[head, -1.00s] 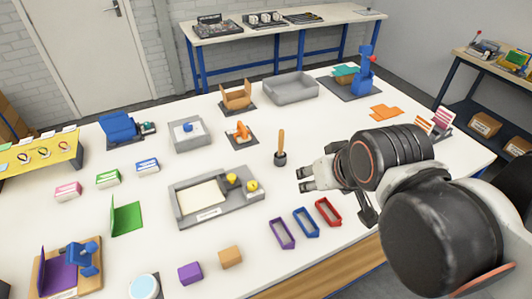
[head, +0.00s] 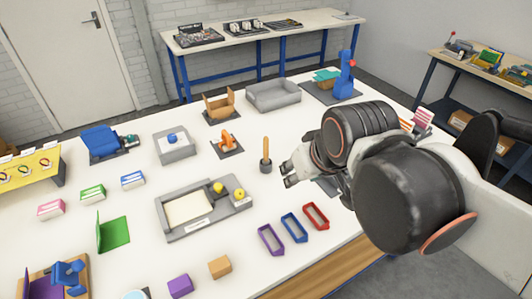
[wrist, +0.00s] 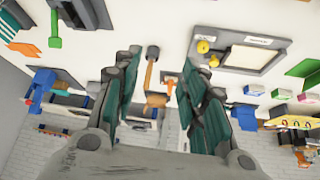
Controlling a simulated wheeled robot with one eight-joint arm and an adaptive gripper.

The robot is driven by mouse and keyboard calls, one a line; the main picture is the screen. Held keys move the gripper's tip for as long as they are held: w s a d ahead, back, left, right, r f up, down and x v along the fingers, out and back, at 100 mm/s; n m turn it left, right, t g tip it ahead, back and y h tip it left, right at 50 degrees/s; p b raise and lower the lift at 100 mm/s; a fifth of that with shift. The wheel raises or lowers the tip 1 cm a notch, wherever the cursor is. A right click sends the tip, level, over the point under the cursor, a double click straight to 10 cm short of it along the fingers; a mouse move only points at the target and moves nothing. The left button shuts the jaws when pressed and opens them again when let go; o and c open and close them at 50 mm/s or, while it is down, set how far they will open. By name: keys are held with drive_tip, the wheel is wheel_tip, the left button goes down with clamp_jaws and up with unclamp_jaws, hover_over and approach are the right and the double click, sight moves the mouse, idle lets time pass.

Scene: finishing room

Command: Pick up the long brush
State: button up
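The long brush (head: 266,149) has an orange-brown wooden handle and stands upright in a small dark round holder (head: 266,168) on the white table. My gripper (head: 287,176) is just to the right of the brush in the head view, apart from it. In the wrist view the gripper (wrist: 162,66) is open, its green-padded fingers wide apart with nothing held. The brush (wrist: 150,73) shows between the fingers there, beyond the tips, with its dark holder (wrist: 153,51). The bristles are not visible.
A grey tray (head: 165,222) with yellow knobs lies left of the brush. An orange part on a dark mat (head: 227,153) stands behind-left. Purple, blue and red frames (head: 291,228) lie in front. A grey bin (head: 273,96) is farther back. Table around the holder is clear.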

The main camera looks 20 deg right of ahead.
drive_tip(key=w+r+n+g+p, duration=0.15)
drive_tip(key=w+r, duration=0.25)
drive_tip(key=w, duration=0.4)
drive_tip(key=n+g+p, duration=0.2)
drive_tip(key=g+p, duration=0.3)
hover_over(266, 160)
drive_tip(key=f, duration=0.7)
drive_tip(key=shift+w+a, duration=0.1)
drive_tip(key=shift+w, duration=0.1)
drive_tip(key=shift+w+f+n, duration=0.15)
drive_tip(key=shift+f+n, duration=0.1)
drive_tip(key=shift+f, duration=0.35)
wheel_tip(266, 160, down, 8)
drive_tip(key=shift+r+b, duration=0.1)
drive_tip(key=shift+b, duration=0.65)
drive_tip(key=shift+d+f+b, duration=0.2)
drive_tip(key=shift+f+b, duration=0.55)
drive_tip(key=shift+f, duration=1.9)
clamp_jaws()
